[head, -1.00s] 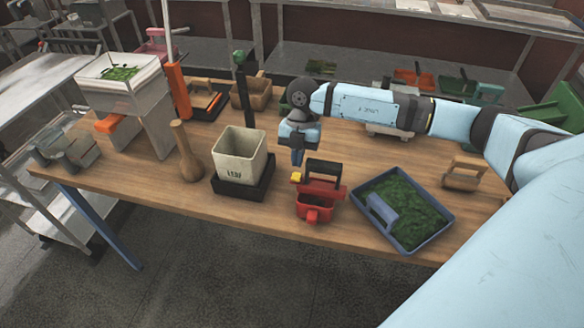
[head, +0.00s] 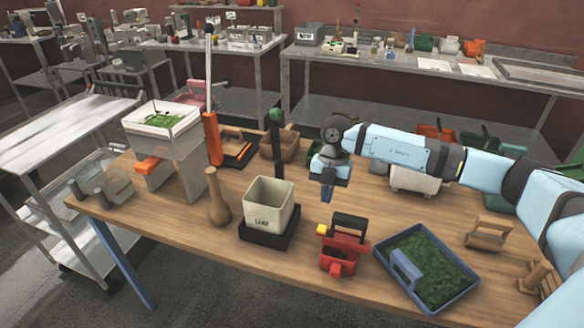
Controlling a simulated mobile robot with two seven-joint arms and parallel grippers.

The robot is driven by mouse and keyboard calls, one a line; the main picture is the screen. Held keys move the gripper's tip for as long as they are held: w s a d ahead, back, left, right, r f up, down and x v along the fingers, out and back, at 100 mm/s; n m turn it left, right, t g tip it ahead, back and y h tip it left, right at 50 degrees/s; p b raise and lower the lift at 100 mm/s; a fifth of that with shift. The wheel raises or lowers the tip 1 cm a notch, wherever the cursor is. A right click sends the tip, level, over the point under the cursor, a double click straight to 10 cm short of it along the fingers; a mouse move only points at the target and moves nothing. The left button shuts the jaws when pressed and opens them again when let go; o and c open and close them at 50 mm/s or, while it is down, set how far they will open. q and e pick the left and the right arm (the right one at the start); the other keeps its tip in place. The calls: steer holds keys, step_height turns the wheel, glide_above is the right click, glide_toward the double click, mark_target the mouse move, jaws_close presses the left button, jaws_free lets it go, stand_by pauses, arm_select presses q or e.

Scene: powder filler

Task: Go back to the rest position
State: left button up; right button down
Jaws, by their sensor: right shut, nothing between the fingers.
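My right gripper (head: 327,194) hangs in the air over the middle of the wooden table, pointing down. Its fingers are shut and hold nothing. It is above and behind the red scoop-like tool (head: 343,250) with the black handle and yellow part, and apart from it. A cream square container (head: 269,206) marked with letters stands on a black base to the left of the gripper. My left gripper is not in the head view.
A blue tray of green leaves (head: 393,247) sits at the table's front right. A filler with a white hopper (head: 161,125) and a wooden pestle (head: 219,205) stand at left. Wooden blocks (head: 489,236) lie at right. Bare tabletop (head: 300,262) shows at the front.

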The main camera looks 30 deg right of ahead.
steer(key=s+a+f+m+t+y, duration=0.1)
steer(key=s+a+t+y, duration=0.15)
steer(key=a+y, duration=0.45)
steer(key=s+a+f+m+t+y, duration=0.1)
steer(key=s+a+t+y, duration=0.2)
steer(key=a, duration=0.8)
steer(key=s+a+f+m+t+y, duration=0.1)
steer(key=s+a+m+t+y, duration=0.15)
steer(key=a+y, duration=0.5)
steer(key=s+d+f+m+t+h, duration=0.2)
steer(key=s+f+m+h, duration=0.5)
steer(key=f+m+h, duration=0.1)
steer(key=s+d+f+m+t+h, duration=0.3)
steer(key=s+f+m+h, duration=0.4)
steer(key=f+m+h, duration=0.2)
steer(key=shift+s+d+f+m, duration=0.15)
steer(key=shift+d+f+m, duration=0.15)
steer(key=shift+f+m, duration=0.5)
